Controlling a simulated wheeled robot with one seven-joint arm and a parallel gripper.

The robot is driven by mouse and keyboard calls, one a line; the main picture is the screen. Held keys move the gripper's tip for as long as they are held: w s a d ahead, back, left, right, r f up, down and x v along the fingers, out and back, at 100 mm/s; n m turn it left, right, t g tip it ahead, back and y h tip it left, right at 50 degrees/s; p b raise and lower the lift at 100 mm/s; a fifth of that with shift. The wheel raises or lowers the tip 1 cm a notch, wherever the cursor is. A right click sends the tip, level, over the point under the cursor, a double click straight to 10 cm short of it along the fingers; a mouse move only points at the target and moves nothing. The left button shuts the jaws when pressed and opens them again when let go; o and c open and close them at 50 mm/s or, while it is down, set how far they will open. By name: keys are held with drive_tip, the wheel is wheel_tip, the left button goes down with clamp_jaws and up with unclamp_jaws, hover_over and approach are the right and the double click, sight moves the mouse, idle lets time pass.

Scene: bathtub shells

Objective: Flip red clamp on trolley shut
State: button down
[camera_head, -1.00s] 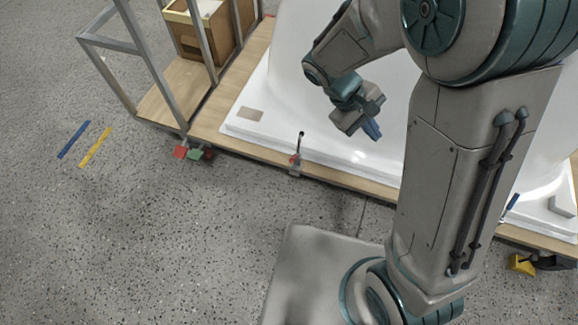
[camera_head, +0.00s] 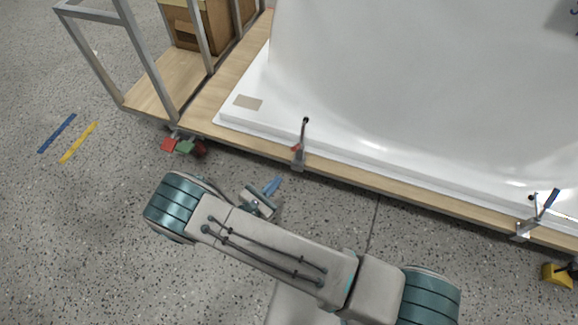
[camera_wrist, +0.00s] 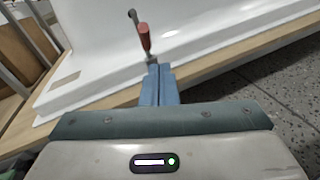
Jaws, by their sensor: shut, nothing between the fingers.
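The red clamp (camera_head: 298,148) sits on the front edge of the trolley (camera_head: 345,176), beside the white tub shell's rim. Its lever stands nearly upright with a dark tip. In the wrist view the red clamp (camera_wrist: 144,38) shows just beyond my fingertips, its lower part partly hidden behind them. My gripper (camera_head: 275,183) is in front of the trolley edge, below and left of the clamp in the head view. Its blue fingers (camera_wrist: 158,68) are shut with nothing between them and point toward the clamp. I see no clear contact.
The white shell (camera_head: 420,90) covers most of the trolley. A second clamp with a blue handle (camera_head: 549,202) is on the edge at right. A metal frame (camera_head: 140,50) and cardboard box (camera_head: 215,25) stand at left. Speckled floor in front is open.

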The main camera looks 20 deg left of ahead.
drive_tip(key=f, duration=0.1)
drive_tip(key=s+a+f+n+y, duration=0.1)
drive_tip(key=f+n+t+y, duration=0.1)
drive_tip(key=f, duration=0.1)
drive_tip(key=shift+s+a+f+b, duration=0.1)
drive_tip(key=shift+s+a+b, duration=0.2)
drive_tip(key=shift+b, duration=0.05)
drive_tip(key=r+b+x, duration=0.3)
drive_tip(key=b+x, duration=0.1)
drive_tip(key=x, duration=0.9)
drive_tip(key=shift+s+d+r, duration=0.1)
drive_tip(key=shift+s+r, duration=0.05)
